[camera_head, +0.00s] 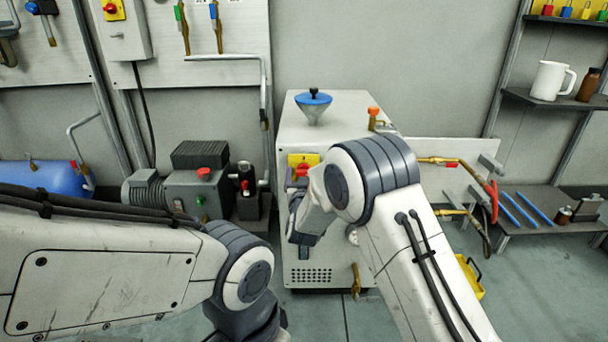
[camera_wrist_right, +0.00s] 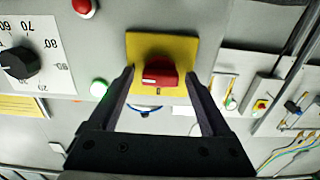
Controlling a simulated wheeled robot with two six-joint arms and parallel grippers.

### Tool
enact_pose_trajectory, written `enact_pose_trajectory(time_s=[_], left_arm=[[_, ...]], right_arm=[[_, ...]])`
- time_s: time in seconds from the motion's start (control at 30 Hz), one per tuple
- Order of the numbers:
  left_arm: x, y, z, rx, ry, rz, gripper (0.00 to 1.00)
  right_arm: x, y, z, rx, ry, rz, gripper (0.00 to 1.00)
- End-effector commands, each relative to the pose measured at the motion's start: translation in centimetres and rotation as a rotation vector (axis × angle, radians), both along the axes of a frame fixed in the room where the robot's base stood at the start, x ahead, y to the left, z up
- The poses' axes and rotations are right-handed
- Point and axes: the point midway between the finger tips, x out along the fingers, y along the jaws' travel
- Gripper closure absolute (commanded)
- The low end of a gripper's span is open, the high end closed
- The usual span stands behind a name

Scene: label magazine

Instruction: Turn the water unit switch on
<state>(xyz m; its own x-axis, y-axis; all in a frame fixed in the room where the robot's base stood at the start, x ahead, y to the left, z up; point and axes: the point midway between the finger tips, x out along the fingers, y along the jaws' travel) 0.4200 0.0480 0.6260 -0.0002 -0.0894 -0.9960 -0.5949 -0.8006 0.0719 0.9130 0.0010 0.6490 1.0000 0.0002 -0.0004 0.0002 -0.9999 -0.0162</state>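The water unit (camera_head: 325,135) is a pale grey cabinet against the back wall. Its switch is a red knob on a yellow plate (camera_head: 303,160), partly hidden by my right arm in the head view. In the right wrist view the red knob (camera_wrist_right: 159,71) lies crosswise on its yellow plate (camera_wrist_right: 185,48), with a white mark at its left end. My right gripper (camera_wrist_right: 160,84) is open, its fingers on either side of the knob in that view; contact cannot be told. In the head view its fingers are mostly hidden by the wrist. My left gripper is out of view; only my left arm shows.
A blue-lidded funnel (camera_head: 313,105) stands on the unit. In the wrist view a black dial (camera_wrist_right: 18,62), red button (camera_wrist_right: 84,8) and green button (camera_wrist_right: 98,88) are near the switch. A motor pump (camera_head: 190,185) stands left; hoses with a red handle (camera_head: 492,195) are right.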

Motion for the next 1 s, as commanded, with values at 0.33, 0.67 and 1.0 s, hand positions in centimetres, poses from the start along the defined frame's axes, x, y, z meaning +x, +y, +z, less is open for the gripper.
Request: enact_pose_trajectory(time_s=[0.33,0.67,1.0], left_arm=[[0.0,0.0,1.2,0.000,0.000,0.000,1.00],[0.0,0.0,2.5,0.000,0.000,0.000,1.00],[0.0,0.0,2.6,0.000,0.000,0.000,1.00]], right_arm=[[-3.5,0.1,0.2,-0.003,0.003,0.003,0.18],[-9.3,0.0,0.1,-0.001,0.002,0.001,0.18],[-10.5,0.0,0.0,0.000,0.000,0.000,0.18]])
